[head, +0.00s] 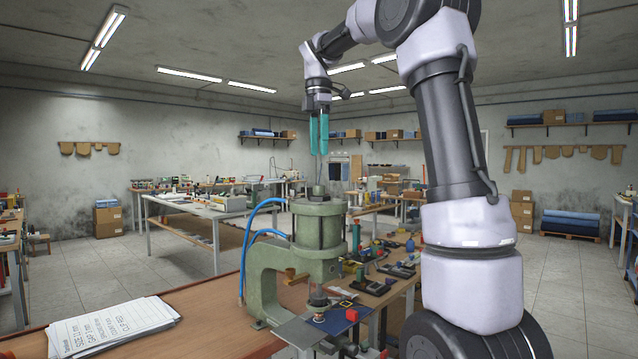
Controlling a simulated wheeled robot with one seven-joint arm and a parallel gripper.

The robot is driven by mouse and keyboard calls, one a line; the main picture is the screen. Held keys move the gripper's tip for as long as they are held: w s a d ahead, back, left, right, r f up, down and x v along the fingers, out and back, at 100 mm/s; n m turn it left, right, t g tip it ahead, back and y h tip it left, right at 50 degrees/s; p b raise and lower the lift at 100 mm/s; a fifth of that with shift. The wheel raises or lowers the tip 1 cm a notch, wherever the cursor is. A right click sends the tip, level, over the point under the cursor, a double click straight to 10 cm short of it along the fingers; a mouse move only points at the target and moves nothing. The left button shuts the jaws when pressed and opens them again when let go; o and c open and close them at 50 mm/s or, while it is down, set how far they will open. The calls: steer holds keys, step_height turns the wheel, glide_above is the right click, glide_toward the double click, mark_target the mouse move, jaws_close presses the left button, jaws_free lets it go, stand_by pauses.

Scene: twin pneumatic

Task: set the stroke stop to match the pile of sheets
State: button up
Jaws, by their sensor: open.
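A green pneumatic press (265,275) with a C-shaped frame stands on the wooden bench, with blue hoses at its left. Its upright cylinder (318,228) has a small dark stem and knob (318,191) on top, which may be the stroke stop. My gripper (319,153) hangs above the cylinder, teal fingers pointing down, open and empty. The fingertips are apart from the knob.
White printed cards (110,326) lie on the bench (205,308) at left. Several small tools and dark trays (385,270) crowd the bench right of the press. My arm covers the right side.

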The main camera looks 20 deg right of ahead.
mark_target(319, 190)
step_height(319, 190, down, 10)
steer(key=shift+r, duration=0.2)
jaws_close()
